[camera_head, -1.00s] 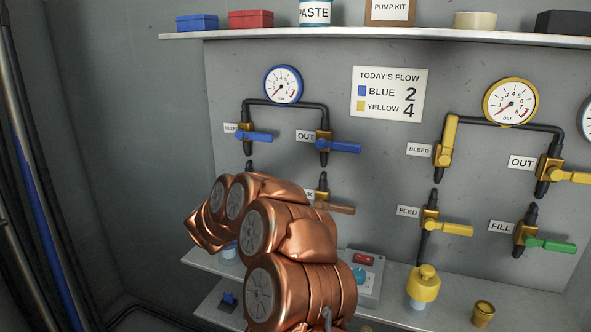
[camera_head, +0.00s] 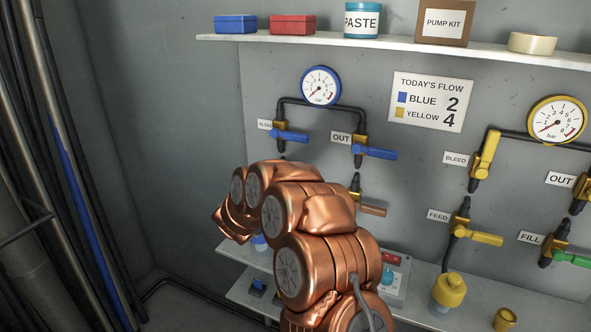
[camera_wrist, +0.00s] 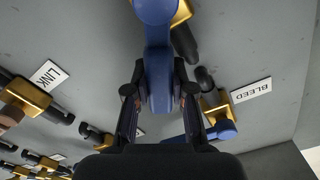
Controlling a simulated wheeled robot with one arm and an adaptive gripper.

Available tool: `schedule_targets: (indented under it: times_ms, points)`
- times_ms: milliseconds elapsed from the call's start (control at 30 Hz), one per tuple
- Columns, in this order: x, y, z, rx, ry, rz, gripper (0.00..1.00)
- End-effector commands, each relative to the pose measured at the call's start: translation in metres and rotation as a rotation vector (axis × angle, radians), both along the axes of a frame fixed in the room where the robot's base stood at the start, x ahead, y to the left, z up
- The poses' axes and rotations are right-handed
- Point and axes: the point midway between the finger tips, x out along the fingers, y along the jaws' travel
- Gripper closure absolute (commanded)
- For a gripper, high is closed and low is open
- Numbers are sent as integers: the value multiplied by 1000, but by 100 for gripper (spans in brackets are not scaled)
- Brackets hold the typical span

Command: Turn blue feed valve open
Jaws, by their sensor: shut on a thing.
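In the wrist view my gripper (camera_wrist: 159,82) is shut on a blue valve lever (camera_wrist: 157,78), one finger on each side. The lever runs up the picture to a rounded blue end and a brass valve body (camera_wrist: 182,12) at the top edge. No label for this valve shows; it sits between the LINK label (camera_wrist: 48,74) and the BLEED label (camera_wrist: 251,90), consistent with the blue feed valve. In the head view my copper arm hides this valve and my gripper. The blue gauge (camera_head: 320,87) hangs above.
The blue bleed lever (camera_head: 290,136) and blue out lever (camera_head: 376,153) are close above my arm. A brown lever (camera_head: 372,210) is just right of it. Yellow valves, including the yellow feed lever (camera_head: 484,238), stand further right. A shelf (camera_head: 420,310) runs below.

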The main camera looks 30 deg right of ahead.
Motion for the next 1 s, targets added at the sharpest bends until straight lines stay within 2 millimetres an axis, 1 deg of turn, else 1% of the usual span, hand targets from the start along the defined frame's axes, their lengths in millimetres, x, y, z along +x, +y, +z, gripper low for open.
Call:
schedule_targets:
  times_ms: [300,333,500,600,867,1000]
  points:
    - [1,2,-2,1,4,4,100]
    - [1,2,-2,1,4,4,76]
    - [0,1,-1,0,3,2,58]
    - [0,0,-1,1,2,1,50]
    - [0,0,-1,0,1,0,50]
    - [-4,6,0,0,0,2,50]
